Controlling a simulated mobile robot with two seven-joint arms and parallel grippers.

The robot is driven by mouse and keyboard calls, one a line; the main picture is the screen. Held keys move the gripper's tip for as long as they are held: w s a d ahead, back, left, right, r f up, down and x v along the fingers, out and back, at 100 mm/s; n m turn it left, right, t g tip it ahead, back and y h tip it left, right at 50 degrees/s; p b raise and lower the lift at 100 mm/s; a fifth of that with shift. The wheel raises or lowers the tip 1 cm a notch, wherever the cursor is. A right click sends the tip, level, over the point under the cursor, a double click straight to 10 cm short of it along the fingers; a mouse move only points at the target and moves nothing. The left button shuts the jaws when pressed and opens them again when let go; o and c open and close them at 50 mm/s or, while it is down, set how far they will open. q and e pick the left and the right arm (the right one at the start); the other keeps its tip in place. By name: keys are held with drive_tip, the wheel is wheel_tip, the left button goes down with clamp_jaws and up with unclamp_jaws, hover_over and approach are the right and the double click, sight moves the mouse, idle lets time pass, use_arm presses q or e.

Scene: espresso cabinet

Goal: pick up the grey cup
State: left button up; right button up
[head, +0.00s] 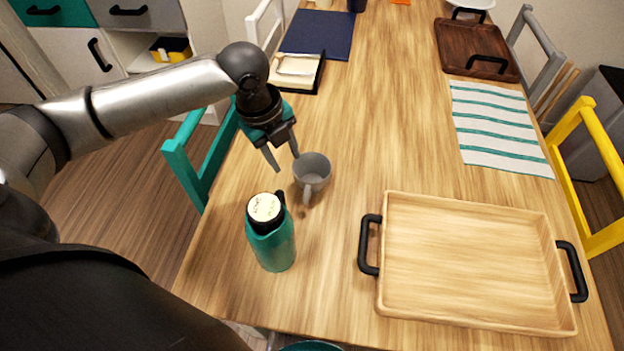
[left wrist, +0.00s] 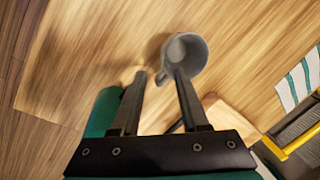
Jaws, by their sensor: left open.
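The grey cup (head: 312,171) stands upright on the wooden table, left of centre in the head view, with its handle toward the front. My left gripper (head: 284,160) is open and empty, just behind and left of the cup. In the left wrist view the cup (left wrist: 185,57) lies beyond the fingertips. One finger of my left gripper (left wrist: 157,80) overlaps the cup's near side in that view, and the other is left of it. I cannot tell whether that finger touches the cup. My right gripper is not in view.
A teal bottle (head: 272,235) with a black cap stands close in front of the cup. A wooden tray (head: 482,322) with black handles lies to the right. A striped cloth (head: 500,128) lies farther back. Teal chair (head: 200,160) stands at the left edge.

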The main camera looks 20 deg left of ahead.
sight(295, 176)
use_arm(q)
drive_tip(key=b+x, duration=0.1)
drive_tip(key=x, duration=0.3)
drive_tip(key=shift+d+f, duration=0.1)
drive_tip(key=shift+f, duration=0.2)
drive_tip(key=b+x, duration=0.1)
drive_tip(key=x, duration=0.1)
drive_tip(key=b+x, duration=0.1)
drive_tip(key=x, duration=0.1)
drive_tip(key=shift+w+d+f, duration=0.1)
drive_tip(key=shift+d+f, duration=0.15)
drive_tip(key=shift+f, duration=0.05)
clamp_jaws()
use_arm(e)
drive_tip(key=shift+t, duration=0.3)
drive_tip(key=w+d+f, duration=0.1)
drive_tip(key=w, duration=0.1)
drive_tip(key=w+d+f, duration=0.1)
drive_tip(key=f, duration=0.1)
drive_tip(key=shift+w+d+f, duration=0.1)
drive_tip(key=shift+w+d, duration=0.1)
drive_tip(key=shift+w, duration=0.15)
